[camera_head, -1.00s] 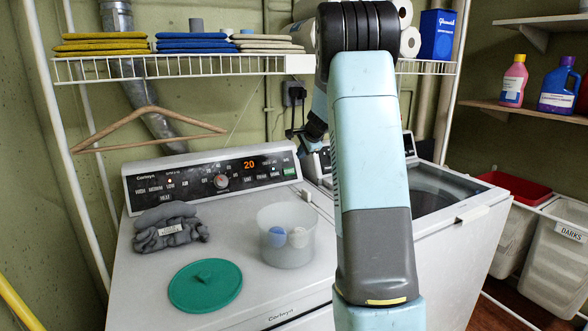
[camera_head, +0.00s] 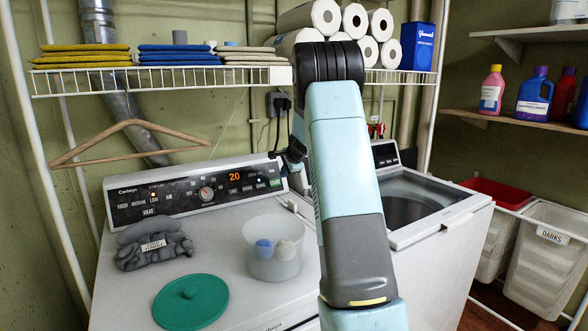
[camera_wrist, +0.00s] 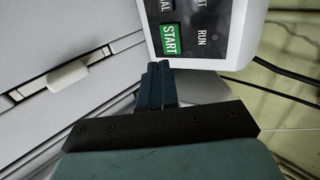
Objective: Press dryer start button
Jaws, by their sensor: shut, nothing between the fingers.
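The dryer (camera_head: 120,285) is white, with a slanted black control panel (camera_head: 150,206) showing an orange "20" and a dial. Its green START button is at the panel's right end (camera_head: 275,183) and shows large in the wrist view (camera_wrist: 171,40). My gripper (camera_head: 279,156) is small and partly hidden by my arm in the head view, just above and behind that end of the panel. In the wrist view my gripper (camera_wrist: 159,68) is shut and empty, its fingertips just below the START button in the picture. I cannot tell whether they touch the panel.
On the dryer top are grey folded cloth (camera_head: 153,248), a green lid (camera_head: 191,301) and a clear tub (camera_head: 274,262). A wire shelf (camera_head: 190,78) with cloths and paper rolls hangs above. A washer (camera_head: 435,245) stands to the right. Cables (camera_wrist: 285,92) run beside the panel.

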